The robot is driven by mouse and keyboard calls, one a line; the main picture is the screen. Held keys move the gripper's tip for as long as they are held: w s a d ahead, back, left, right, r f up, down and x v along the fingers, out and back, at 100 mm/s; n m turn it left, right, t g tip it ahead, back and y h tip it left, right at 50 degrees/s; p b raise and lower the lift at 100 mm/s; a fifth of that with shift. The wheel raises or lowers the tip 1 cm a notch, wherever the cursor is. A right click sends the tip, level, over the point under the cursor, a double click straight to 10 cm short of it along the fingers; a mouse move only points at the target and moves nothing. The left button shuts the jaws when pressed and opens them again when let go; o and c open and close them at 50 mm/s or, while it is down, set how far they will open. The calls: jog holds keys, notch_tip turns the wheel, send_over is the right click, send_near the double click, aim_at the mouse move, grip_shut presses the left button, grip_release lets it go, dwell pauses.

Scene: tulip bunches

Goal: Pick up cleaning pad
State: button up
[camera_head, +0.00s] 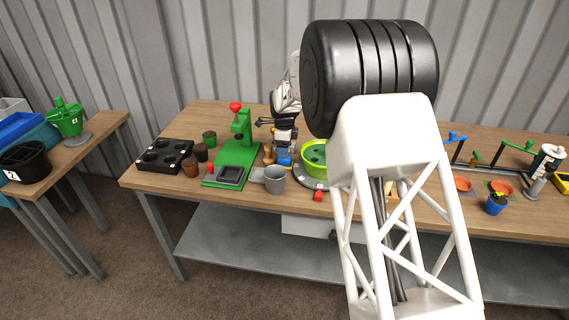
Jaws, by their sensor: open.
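I cannot pick out the cleaning pad for certain in the head view; no thing there is clearly a pad. My gripper (284,147) is small and partly hidden at the end of my arm, over the middle of the workbench, behind the grey mug and left of the lime-green bowl. It is open. A small blue item (284,161) and a tan wooden piece (268,155) are close below it; I cannot tell whether it touches them. My arm hides part of the bench to the right of the bowl.
The wooden workbench (150,180) holds a green press (238,150), a black tray (165,155), brown pots (191,166), a grey mug (274,179), a lime-green bowl (314,158) and a red block (318,196). A blue pot (495,204) stands right. A second table is left.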

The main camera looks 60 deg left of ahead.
aim_at(285, 162)
jog(key=shift+s+d+f, duration=0.1)
jog(key=shift+f, duration=2.5)
jog(key=c, duration=1)
